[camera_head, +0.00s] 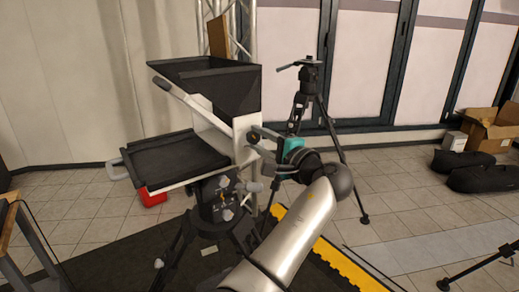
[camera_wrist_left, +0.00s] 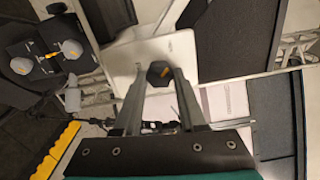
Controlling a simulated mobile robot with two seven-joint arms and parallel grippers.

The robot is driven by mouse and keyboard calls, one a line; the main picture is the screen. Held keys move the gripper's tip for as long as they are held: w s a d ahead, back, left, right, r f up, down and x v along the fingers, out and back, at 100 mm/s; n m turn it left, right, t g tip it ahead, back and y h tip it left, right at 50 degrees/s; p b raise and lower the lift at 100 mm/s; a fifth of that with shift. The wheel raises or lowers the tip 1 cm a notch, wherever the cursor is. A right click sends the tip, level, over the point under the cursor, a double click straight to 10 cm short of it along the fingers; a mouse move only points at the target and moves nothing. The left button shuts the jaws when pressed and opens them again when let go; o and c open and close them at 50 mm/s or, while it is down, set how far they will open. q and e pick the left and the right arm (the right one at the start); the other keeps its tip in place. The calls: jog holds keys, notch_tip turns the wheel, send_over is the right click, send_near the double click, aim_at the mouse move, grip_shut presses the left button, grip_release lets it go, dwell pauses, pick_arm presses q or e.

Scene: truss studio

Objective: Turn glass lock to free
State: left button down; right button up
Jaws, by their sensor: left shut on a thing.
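The glass lock knob (camera_wrist_left: 158,72) is a small dark faceted knob on the pale side plate (camera_wrist_left: 150,52) of the black teleprompter hood rig (camera_head: 235,88). My left gripper (camera_head: 258,134) reaches this side plate from the right. In the left wrist view its two fingers (camera_wrist_left: 160,80) come together at the knob, one on each side, and are shut on it. In the head view the fingers and wrist hide most of the knob, and I cannot read its turned position. My right gripper is in neither view.
The rig stands on a black tripod (camera_head: 215,205) with grey knobs (camera_wrist_left: 71,49) on its head. A second tripod (camera_head: 310,95) stands behind. Black bags (camera_head: 480,172) and a cardboard box (camera_head: 489,130) lie at the right. A yellow-edged mat (camera_head: 345,265) lies below my arm.

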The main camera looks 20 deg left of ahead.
pick_arm(q)
jog(key=shift+n+b, duration=0.55)
jog(key=shift+n, duration=0.25)
jog(key=shift+c, duration=2.3)
grip_release()
